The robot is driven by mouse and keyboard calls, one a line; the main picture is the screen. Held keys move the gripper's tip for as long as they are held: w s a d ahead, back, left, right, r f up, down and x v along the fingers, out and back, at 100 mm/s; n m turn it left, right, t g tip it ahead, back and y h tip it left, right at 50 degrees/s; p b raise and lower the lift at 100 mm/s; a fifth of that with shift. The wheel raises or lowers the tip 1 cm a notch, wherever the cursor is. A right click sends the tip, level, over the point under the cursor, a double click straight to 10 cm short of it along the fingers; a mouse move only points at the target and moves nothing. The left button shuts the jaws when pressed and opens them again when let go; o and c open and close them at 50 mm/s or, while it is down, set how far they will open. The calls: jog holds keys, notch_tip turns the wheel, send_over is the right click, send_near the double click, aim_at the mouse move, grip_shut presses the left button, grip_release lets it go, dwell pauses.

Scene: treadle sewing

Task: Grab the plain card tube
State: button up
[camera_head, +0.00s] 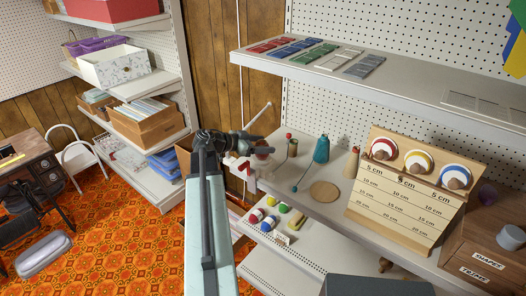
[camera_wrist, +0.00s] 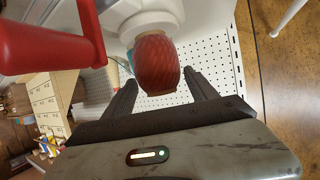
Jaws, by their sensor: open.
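My gripper (camera_head: 256,143) is open at the end of my outstretched arm, by the near left end of the counter. In the wrist view its two dark fingers (camera_wrist: 161,80) stand on either side of a red ribbed winding (camera_wrist: 157,62) with tan ends, mounted on a white holder (camera_wrist: 150,22); I cannot tell whether they touch it. I cannot tell for sure which piece is the plain card tube.
A red crank arm (camera_wrist: 60,42) is close at left in the wrist view. A teal cone (camera_head: 321,149) and a red-topped spool (camera_head: 292,146) stand on the counter (camera_head: 290,180). The measuring board (camera_head: 405,190) is farther right. A shelf (camera_head: 400,95) overhangs the counter.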

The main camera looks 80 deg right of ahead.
jog(key=c, duration=1.4)
